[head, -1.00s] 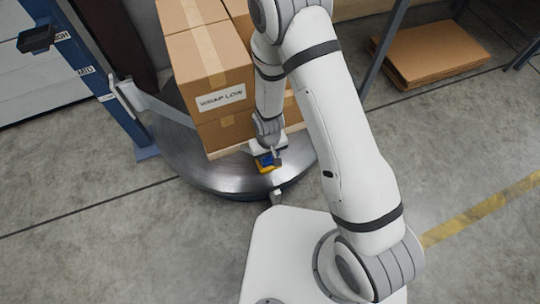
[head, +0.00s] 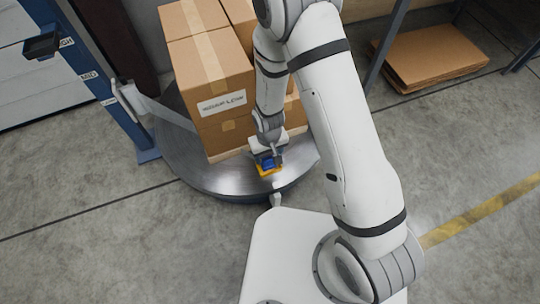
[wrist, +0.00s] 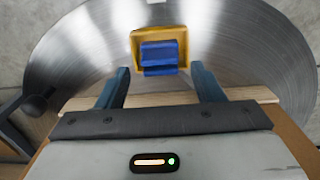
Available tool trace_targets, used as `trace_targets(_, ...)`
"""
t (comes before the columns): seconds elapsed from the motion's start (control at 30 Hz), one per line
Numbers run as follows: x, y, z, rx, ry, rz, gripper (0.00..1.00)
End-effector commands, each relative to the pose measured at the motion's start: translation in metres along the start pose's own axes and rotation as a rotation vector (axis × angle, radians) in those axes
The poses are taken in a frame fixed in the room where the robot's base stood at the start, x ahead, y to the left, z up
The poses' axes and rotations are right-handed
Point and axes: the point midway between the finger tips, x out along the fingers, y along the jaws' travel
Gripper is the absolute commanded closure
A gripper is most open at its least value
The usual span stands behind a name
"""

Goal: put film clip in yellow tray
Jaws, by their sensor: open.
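The blue film clip (wrist: 159,58) appears in the wrist view over the yellow tray (wrist: 136,40), within its side walls. Its near edge overlaps the tray's near rim, so I cannot tell whether it rests fully on the tray floor. My gripper (wrist: 161,78) is open, with its two fingers apart on either side and nothing between the pads. In the head view the clip (head: 268,163) and tray (head: 269,173) show just below my gripper (head: 267,155), which hides part of them.
The tray stands on a round metal turntable (head: 215,180). Stacked cardboard boxes (head: 210,70) on a pallet rise close beside my gripper. A blue post (head: 90,75) stands at left. Flat cardboard (head: 435,55) lies at the back right.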

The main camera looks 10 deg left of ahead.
Motion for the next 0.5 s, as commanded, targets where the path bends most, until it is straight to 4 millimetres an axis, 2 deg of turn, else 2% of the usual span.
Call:
trace_targets(0.03, -0.019, 0.0, -0.001, 0.0, 0.004, 0.0, 0.39)
trace_targets(0.2, -0.053, 0.0, -0.001, 0.0, 0.003, 0.0, 0.39)
trace_targets(0.33, -0.071, 0.0, 0.0, 0.0, 0.002, 0.0, 0.39)
trace_targets(0.5, -0.081, 0.0, 0.0, 0.0, 0.001, 0.0, 0.39)
